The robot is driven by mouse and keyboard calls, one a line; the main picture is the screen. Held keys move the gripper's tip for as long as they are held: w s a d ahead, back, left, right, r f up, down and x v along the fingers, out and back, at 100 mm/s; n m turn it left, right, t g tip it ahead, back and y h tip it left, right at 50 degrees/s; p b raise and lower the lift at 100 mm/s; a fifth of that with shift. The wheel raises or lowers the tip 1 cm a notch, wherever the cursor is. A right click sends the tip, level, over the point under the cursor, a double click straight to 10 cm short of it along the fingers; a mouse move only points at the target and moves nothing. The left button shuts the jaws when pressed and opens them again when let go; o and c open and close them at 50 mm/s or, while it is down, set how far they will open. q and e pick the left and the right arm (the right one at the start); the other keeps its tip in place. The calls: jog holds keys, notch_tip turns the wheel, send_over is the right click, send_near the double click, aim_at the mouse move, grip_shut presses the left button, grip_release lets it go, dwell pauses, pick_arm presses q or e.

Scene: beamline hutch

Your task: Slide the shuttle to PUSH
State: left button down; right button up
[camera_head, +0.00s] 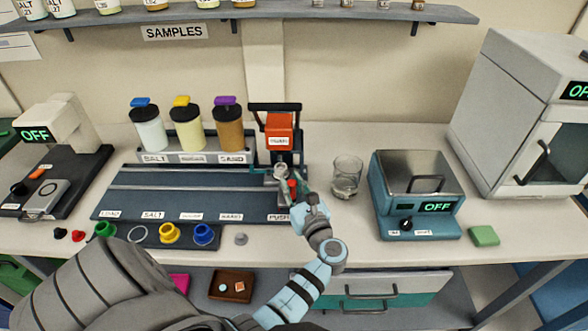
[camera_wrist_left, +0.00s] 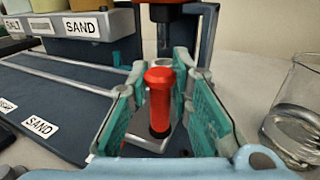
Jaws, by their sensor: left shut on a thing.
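The shuttle's red knob (camera_head: 292,184) stands upright near the right end of the dark blue rail bed (camera_head: 150,203), by the PUSH label (camera_head: 279,217). In the left wrist view the red knob (camera_wrist_left: 158,98) rises from a pale metal plate (camera_wrist_left: 150,138), between the teal-padded fingers of my left gripper (camera_wrist_left: 163,90). My left gripper (camera_head: 289,184) is shut on this knob. Its fingers hide part of the shuttle and rails in the head view. The red-headed press (camera_head: 279,130) stands just behind the knob. My right gripper is not in view.
A glass beaker (camera_head: 346,177) stands close to the right of my left gripper, with a teal device (camera_head: 415,195) beyond it. Three lidded jars (camera_head: 187,130) stand behind the rails. Colored rings and small parts lie along the front. A samples shelf (camera_head: 240,19) hangs above.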

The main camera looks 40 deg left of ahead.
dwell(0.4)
pick_arm(q)
jog(key=c, duration=1.6)
grip_release()
jog(key=shift+w+d, duration=0.1)
jog(key=shift+o, duration=0.2)
jog(key=shift+w+d, duration=0.1)
jog(key=shift+r, duration=0.15)
notch_tip(320, 180, up, 10)
jog(key=shift+f, duration=0.1)
